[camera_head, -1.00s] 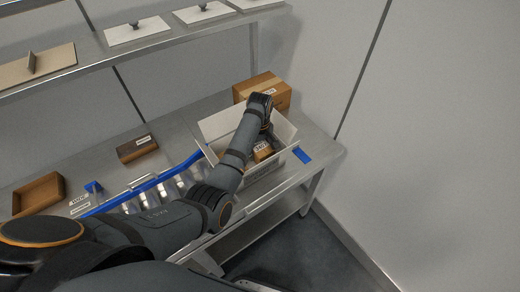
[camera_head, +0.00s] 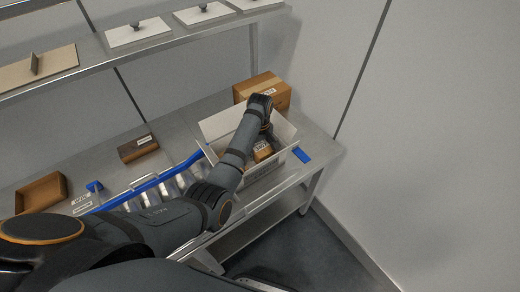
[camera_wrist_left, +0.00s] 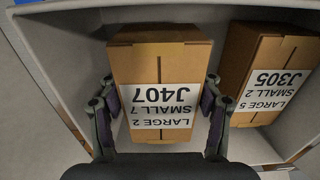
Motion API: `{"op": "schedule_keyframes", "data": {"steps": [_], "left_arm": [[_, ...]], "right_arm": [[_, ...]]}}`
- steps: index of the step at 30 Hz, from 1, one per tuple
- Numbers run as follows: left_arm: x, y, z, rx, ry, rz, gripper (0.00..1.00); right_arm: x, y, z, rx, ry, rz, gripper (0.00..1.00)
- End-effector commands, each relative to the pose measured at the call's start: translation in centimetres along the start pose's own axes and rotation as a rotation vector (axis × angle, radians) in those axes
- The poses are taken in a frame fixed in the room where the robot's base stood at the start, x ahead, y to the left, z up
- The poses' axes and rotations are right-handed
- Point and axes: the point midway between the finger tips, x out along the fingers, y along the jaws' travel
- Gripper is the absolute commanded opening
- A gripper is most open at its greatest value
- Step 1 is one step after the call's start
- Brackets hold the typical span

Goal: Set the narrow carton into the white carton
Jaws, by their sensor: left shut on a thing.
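My left gripper (camera_wrist_left: 160,88) is shut on a narrow brown carton labelled J407 (camera_wrist_left: 158,64), with one finger on each side of it. The held carton is inside the open white carton (camera_wrist_left: 78,62); I cannot tell whether it touches the floor. A second brown carton, labelled J305 (camera_wrist_left: 259,67), stands to its right in the white carton, with a gap between them. In the head view the white carton (camera_head: 221,122) stands on the bench with flaps spread, and my left forearm and wrist cover part of it. My right gripper is not in view.
A closed brown box (camera_head: 277,90) stands behind the white carton. A blue object (camera_head: 302,155) lies to its right. A blue-edged rack (camera_head: 150,184), a small brown box (camera_head: 137,148) and an open brown tray (camera_head: 41,193) are to the left. A shelf (camera_head: 150,52) runs above.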

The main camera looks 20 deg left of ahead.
Motion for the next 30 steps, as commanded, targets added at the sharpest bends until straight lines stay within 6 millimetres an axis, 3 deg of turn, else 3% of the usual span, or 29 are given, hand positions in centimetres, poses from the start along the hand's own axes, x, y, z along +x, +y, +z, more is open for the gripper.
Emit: {"op": "schedule_keyframes", "data": {"steps": [30], "left_arm": [[1.5,0.0,0.0,0.0,0.001,0.001,0.25]], "right_arm": [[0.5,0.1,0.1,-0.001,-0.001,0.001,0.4]]}}
